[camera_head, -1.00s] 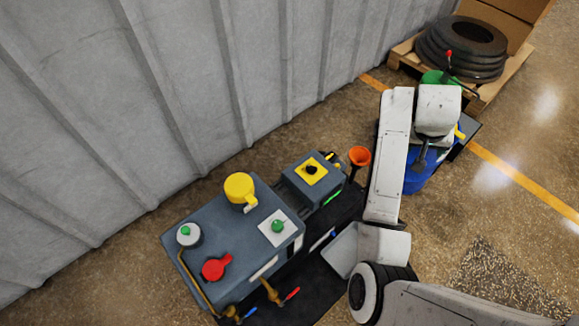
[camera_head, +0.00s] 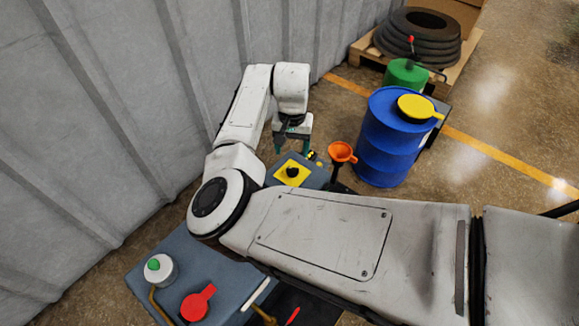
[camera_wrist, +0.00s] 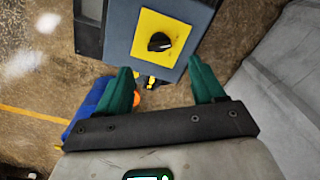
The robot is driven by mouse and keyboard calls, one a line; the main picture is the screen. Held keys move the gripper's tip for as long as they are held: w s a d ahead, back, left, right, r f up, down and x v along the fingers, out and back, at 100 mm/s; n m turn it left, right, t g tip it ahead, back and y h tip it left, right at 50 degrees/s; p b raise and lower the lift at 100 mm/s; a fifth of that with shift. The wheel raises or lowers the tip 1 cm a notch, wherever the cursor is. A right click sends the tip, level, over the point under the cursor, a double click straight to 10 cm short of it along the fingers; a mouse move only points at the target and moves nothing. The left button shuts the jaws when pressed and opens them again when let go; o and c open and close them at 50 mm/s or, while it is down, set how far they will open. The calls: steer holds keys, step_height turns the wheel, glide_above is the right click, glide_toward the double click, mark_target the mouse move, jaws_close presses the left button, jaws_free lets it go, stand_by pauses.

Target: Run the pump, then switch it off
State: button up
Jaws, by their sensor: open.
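A grey switch box carries a yellow plate (camera_head: 292,173) with a black rotary knob (camera_head: 292,171); in the wrist view the plate (camera_wrist: 136,33) and the knob (camera_wrist: 159,42) show clearly. My gripper (camera_head: 292,145) hangs above and just behind the box, near the corrugated wall. In the wrist view its two green fingers (camera_wrist: 165,85) are apart with nothing between them, and the knob lies beyond the tips, apart from them. The larger grey unit (camera_head: 228,262) is partly hidden by my arm; its red handle (camera_head: 198,303) and green-topped fitting (camera_head: 159,268) show.
An orange funnel (camera_head: 342,152) stands right of the switch box. Black tyres (camera_head: 420,38) lie on a pallet. The corrugated wall (camera_head: 120,90) is close behind.

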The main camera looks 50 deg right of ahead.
mark_target(293, 168)
step_height(293, 168, down, 8)
steer(key=shift+d+f+b, duration=0.1)
steer(key=shift+b, duration=1.15)
steer(key=shift+c, duration=0.4)
steer(key=c, duration=1)
